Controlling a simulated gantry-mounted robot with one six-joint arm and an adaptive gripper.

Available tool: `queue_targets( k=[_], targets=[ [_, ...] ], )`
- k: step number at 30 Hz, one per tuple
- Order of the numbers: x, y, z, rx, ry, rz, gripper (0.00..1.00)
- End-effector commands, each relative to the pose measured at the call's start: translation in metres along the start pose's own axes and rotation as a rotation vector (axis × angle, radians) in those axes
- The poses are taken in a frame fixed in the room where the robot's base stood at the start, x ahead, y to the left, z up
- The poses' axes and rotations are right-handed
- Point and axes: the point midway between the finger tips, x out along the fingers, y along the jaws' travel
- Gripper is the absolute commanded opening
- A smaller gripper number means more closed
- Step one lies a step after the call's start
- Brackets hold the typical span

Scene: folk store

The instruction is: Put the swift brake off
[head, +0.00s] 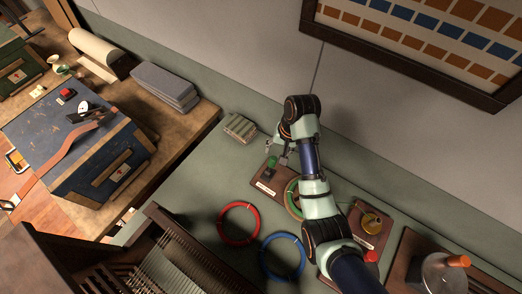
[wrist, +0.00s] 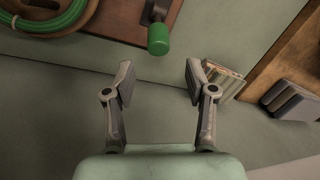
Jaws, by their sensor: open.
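A green knob (wrist: 159,40) on a short dark lever stands at the edge of a brown wooden board (wrist: 118,18). It also shows in the head view (head: 271,164), on the small labelled board (head: 264,187). My gripper (wrist: 158,78) is open and empty. In the wrist view the knob appears beyond the fingertips, roughly centred between them, with a visible gap. In the head view my gripper (head: 279,150) is close to the knob; my arm hides part of the board. No thing marked as a swift is clearly legible.
A second board with a yellow-brown round piece (head: 371,222) and a red knob (head: 371,256) lies right of my arm. A red ring (head: 238,224) and a blue ring (head: 283,258) lie nearer. A striped block (head: 240,127) stands left of my gripper.

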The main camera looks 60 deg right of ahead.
Motion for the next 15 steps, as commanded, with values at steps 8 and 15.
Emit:
queue_targets(
  k=[8,15],
  targets=[
    [0.045,0.000,0.001,-0.002,-0.001,0.002,0.56],
    [0.075,-0.001,0.001,-0.004,0.001,0.001,0.56]
  ],
)
